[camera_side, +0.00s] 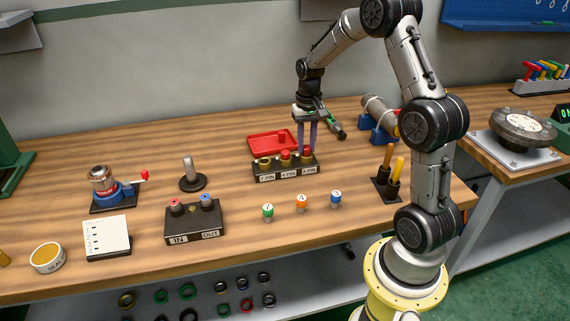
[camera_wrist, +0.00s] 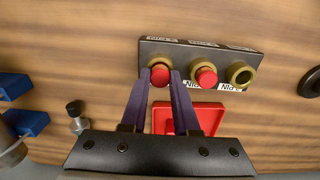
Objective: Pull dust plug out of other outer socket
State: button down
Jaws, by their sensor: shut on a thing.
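A dark socket block (camera_side: 285,171) with three brass-rimmed sockets stands mid-table with white pin labels on its front. Its left socket (camera_side: 264,162) in the side view is open and shows as the right one in the wrist view (camera_wrist: 241,74). The middle socket holds a red dust plug (camera_wrist: 206,76). My gripper (camera_side: 307,151) points down over the right socket and is shut on its red dust plug (camera_wrist: 160,75), with a purple finger on either side. This plug appears at the socket's mouth; how deep it sits I cannot tell.
A red tray (camera_side: 262,144) lies just behind the block. Green (camera_side: 267,211), orange (camera_side: 301,203) and blue (camera_side: 336,198) connectors stand in front. A holder with yellow and brown handles (camera_side: 388,185) stands to the right, and an IN/OUT box (camera_side: 194,222) to the left.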

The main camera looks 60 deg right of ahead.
aim_at(307, 147)
jog(key=shift+r, duration=0.35)
jog(key=shift+r, duration=1.9)
